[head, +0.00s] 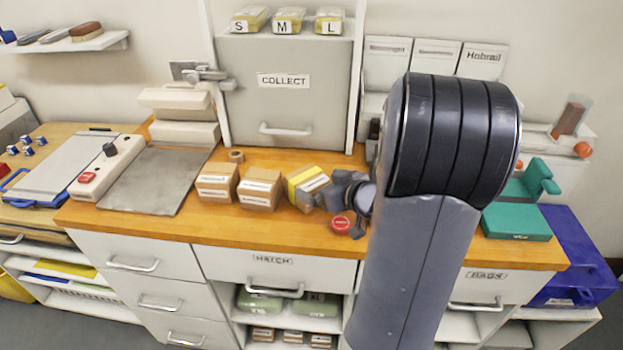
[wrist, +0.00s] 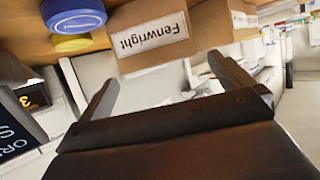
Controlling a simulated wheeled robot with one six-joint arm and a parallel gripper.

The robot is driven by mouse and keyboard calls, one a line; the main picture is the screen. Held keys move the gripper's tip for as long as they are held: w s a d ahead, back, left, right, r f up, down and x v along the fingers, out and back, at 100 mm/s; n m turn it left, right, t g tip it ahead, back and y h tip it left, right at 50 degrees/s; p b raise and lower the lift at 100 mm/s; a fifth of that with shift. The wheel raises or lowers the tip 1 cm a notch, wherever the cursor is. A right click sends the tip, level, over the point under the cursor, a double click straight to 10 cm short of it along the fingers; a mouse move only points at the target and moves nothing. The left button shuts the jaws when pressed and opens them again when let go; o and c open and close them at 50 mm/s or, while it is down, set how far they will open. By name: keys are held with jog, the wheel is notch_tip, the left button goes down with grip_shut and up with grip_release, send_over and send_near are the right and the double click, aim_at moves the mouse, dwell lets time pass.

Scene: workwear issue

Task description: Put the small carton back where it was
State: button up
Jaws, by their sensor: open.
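Three small brown cartons stand in a row on the wooden counter in the head view: a left carton (head: 217,183), a middle carton (head: 259,188) and a right carton (head: 303,188) with a yellow band, turned at an angle. I cannot tell which is the task's carton. My gripper (head: 343,190) is close beside the right carton, partly hidden by my arm. In the wrist view my gripper (wrist: 160,70) is open, with nothing seen held. A brown carton labelled Fenwright (wrist: 155,38) is just beyond the fingers, upside down in the picture; contact is unclear.
A red round item (head: 342,225) lies near the counter's front edge. A tape roll (head: 236,156) is behind the cartons. A grey COLLECT hatch (head: 285,105) stands behind. The wrist view shows a blue-lidded round container (wrist: 75,15).

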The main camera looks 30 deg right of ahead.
aim_at(308, 178)
jog(key=v, duration=0.6)
jog(key=shift+a+p, duration=0.1)
jog(key=shift+p, duration=0.2)
jog(key=shift+w, duration=0.15)
jog(key=b+x, duration=0.1)
jog(key=x, duration=1.1)
jog(key=shift+f+b, duration=0.2)
jog(key=shift+b, duration=0.15)
notch_tip(308, 178, up, 2)
jog(key=shift+r+p, duration=0.15)
jog(key=shift+p, duration=0.3)
jog(key=shift+r, duration=0.55)
